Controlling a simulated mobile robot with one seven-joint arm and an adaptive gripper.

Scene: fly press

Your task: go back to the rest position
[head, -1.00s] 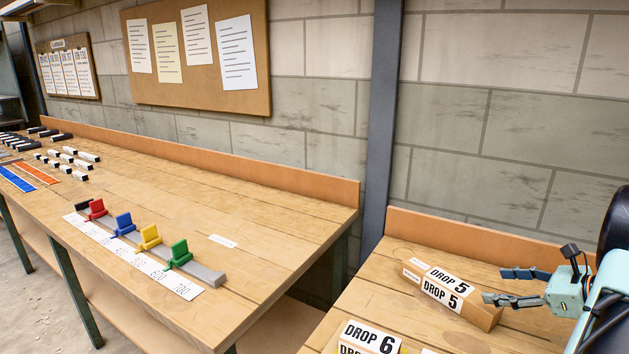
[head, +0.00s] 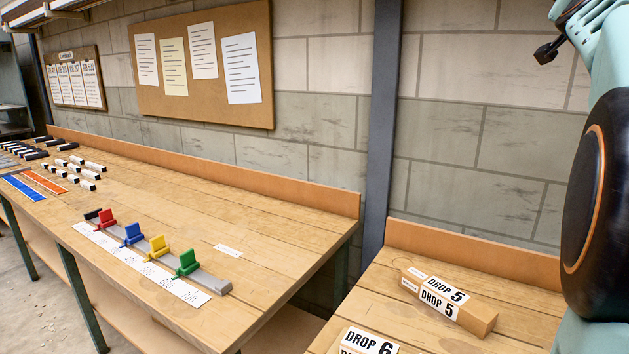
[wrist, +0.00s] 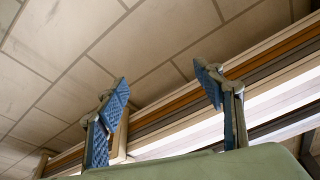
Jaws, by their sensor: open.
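My gripper (wrist: 160,85) shows in the wrist view with its two blue-padded fingers spread wide and nothing between them. It points up toward the block wall and a shelf or rail above. In the head view my arm stands raised at the right edge, and the gripper's fingers are outside the picture. The arm is apart from the wooden block labelled DROP 5 (head: 479,317), which lies on the right bench (head: 520,292).
A DROP 6 block (head: 368,342) sits at the front of the right bench. The left bench (head: 290,215) holds a grey rail (head: 214,282) with red, blue, yellow and green stops, plus several small blocks farther left. A pinboard (head: 203,110) hangs on the wall.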

